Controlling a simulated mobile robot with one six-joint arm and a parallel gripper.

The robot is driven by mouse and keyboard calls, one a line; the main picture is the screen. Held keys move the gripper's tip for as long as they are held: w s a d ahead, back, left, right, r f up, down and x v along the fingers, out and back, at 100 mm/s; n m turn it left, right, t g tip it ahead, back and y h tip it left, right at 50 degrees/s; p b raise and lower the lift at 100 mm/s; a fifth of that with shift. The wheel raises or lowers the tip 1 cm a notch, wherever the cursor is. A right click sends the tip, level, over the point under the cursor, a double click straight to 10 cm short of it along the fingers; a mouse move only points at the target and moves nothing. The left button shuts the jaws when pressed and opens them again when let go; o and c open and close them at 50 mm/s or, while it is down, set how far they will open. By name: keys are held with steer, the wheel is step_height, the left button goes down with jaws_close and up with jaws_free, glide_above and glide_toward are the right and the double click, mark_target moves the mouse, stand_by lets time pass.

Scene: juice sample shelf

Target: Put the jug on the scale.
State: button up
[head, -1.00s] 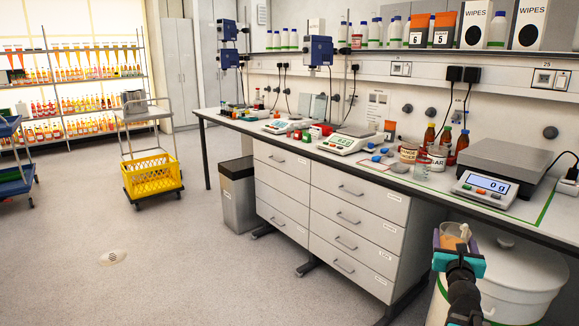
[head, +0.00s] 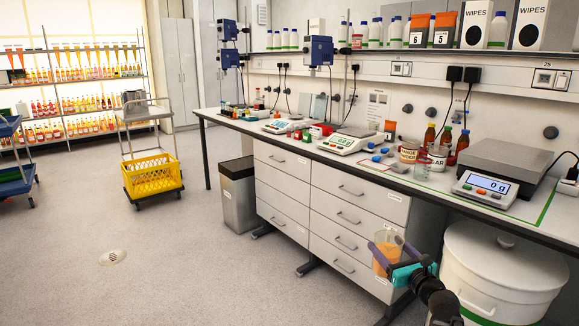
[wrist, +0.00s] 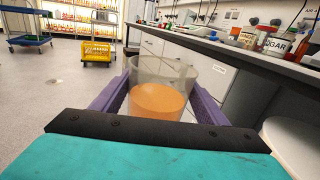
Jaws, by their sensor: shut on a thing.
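The jug (head: 386,252) is clear and partly filled with orange liquid. My gripper (head: 383,247) is shut on it and holds it upright in the air in front of the drawers, below the bench top. In the wrist view the jug (wrist: 160,92) stands between the two purple fingers, its rim above them. The scale (head: 502,168) with a grey plate sits at the right of the bench, inside a green outline, its display reading 0 g. Its plate is bare. Smaller scales, one (head: 349,141) mid-bench and one (head: 283,126) farther left, also stand there.
Brown bottles (head: 445,137), a SUGAR tub (head: 437,158) and a glass beaker (head: 422,170) stand left of the grey-plated scale. A white lidded bin (head: 505,270) stands under the bench at right.

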steer(key=s+a+n+g+y, duration=0.7)
steer(key=s+a+n+y, duration=0.1)
steer(key=a, duration=0.5)
steer(key=shift+s+a+y, duration=0.35)
steer(key=shift+s+y, duration=0.4)
steer(key=shift+y, duration=0.35)
steer(key=shift+a, duration=0.15)
